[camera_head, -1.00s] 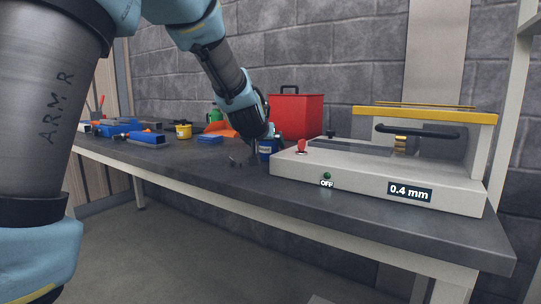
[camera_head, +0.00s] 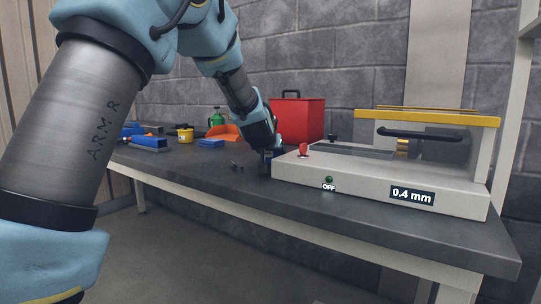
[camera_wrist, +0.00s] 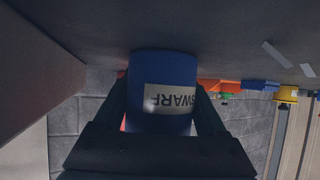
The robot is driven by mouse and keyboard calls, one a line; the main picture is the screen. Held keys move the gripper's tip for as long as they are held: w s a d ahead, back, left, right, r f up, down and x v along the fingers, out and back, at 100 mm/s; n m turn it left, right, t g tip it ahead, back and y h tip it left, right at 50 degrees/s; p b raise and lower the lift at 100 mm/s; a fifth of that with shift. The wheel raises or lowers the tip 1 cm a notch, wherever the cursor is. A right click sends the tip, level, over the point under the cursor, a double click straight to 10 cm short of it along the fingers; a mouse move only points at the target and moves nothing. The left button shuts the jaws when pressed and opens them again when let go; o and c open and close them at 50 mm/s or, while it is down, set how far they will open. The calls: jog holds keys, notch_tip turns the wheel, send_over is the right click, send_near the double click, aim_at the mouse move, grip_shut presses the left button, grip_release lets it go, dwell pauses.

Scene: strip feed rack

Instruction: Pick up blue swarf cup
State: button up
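The blue swarf cup (camera_wrist: 160,118) is in the wrist view, with a pale label reading SWARF upside down. My gripper (camera_wrist: 162,95) has one finger on each side of it; whether the fingers press on the cup or stand just clear of it cannot be told. In the head view my gripper (camera_head: 267,156) is low over the bench, beside the left end of the grey machine. The cup is mostly hidden there behind the fingers, and it seems to rest on the bench.
The grey machine (camera_head: 375,185), showing OFF and 0.4 mm, stands close right of my gripper. A red box (camera_head: 300,118) is behind.

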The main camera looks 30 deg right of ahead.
jog(key=c, duration=0.9)
jog(key=shift+r, duration=0.15)
